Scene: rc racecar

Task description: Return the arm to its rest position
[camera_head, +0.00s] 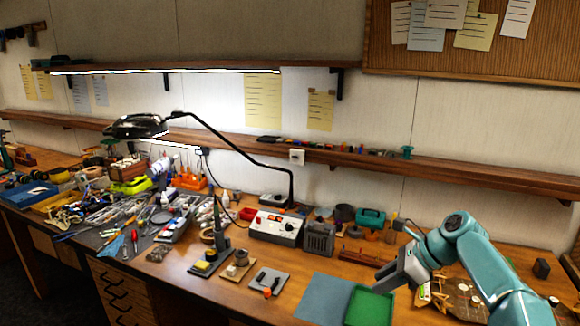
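My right arm comes in from the lower right, teal with a grey gripper. My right gripper (384,279) hangs over the right part of the workbench, just above and behind a green tray (368,307). Its fingers point down and to the left. They are small and seen at an angle, so I cannot tell how far apart they are. I see nothing clearly held in it. My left gripper is not in view.
The wooden workbench (190,283) holds a power supply (276,228), a soldering stand (211,262) and many tools at the left. A blue-grey mat (323,298) lies beside the green tray. A black lamp (135,127) arches over the bench. Shelves and a corkboard (480,60) are behind.

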